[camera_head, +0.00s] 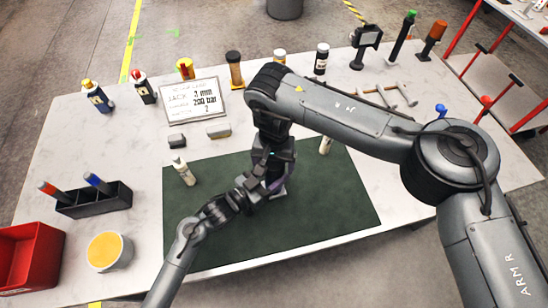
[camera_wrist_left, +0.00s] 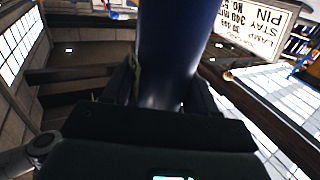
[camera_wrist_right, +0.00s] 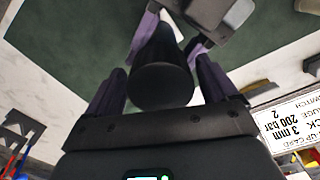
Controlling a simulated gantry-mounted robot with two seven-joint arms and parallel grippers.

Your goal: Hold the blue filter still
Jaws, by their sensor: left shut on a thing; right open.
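The blue filter (camera_wrist_left: 167,50) is a dark blue cylinder between the fingers of my left gripper (camera_wrist_left: 162,98) in the left wrist view. My left gripper is shut on it. In the right wrist view the filter's dark round end (camera_wrist_right: 161,86) faces the camera, between the spread purple fingers of my right gripper (camera_wrist_right: 160,92). The right gripper is open around that end; whether a finger touches it I cannot tell. In the head view both grippers meet over the green mat (camera_head: 330,205), and my right arm and gripper mostly hide the filter.
Several bottles line the back. A black holder (camera_head: 95,203), yellow-topped tub (camera_head: 108,251) and red bin (camera_head: 32,252) are at left.

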